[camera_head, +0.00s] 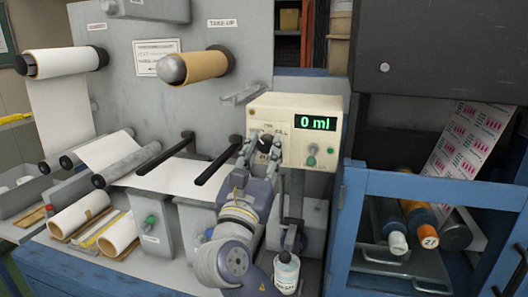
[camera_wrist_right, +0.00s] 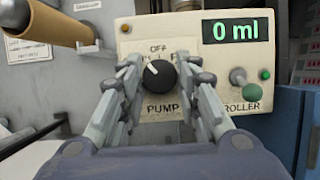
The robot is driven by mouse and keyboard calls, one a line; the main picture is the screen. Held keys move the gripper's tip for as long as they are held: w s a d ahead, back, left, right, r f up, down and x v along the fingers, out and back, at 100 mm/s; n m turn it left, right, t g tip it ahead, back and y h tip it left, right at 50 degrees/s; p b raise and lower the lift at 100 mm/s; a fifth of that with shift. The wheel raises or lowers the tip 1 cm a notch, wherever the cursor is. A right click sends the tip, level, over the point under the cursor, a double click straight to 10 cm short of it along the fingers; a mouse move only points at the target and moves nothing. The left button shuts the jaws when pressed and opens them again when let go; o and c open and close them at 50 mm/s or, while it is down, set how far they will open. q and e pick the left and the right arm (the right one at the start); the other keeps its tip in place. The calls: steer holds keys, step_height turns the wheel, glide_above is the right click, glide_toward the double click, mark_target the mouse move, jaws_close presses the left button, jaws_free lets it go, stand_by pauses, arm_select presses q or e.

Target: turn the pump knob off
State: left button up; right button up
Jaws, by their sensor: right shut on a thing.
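The pump knob (camera_wrist_right: 159,74) is a round black knob with a white pointer line, on the cream control box (camera_head: 295,101). In the right wrist view its pointer is tilted to the upper left, with "OFF" printed above and "PUMP" below. My right gripper (camera_wrist_right: 160,80) has its two fingers on either side of the knob and is shut on it. In the head view the right gripper (camera_head: 262,145) reaches up to the box from below and partly hides the knob. The green display (camera_head: 315,123) reads "0 ml". My left gripper is not in view.
A green toggle (camera_head: 312,160) sits on the box right of the knob. Two black rods (camera_head: 165,157) stick out at the left. A small bottle (camera_head: 286,272) stands below the box. A blue-framed cabinet (camera_head: 430,188) is close on the right.

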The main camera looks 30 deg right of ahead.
steer(key=m+g+h+b, duration=0.1)
steer(key=m+g, duration=0.1)
steer(key=m, duration=0.2)
steer(key=shift+w+a+m, duration=0.1)
steer(key=shift+m, duration=0.3)
steer(key=shift+r+m+g+h+b, duration=0.1)
steer(key=shift+m+g+h+b, duration=0.2)
steer(key=shift+m+g, duration=0.7)
steer(key=shift+m+g+h+b, duration=0.2)
steer(key=shift+m+g+b, duration=0.1)
steer(key=shift+m, duration=1.7)
steer(key=o, duration=1.1)
steer(key=shift+c, duration=0.2)
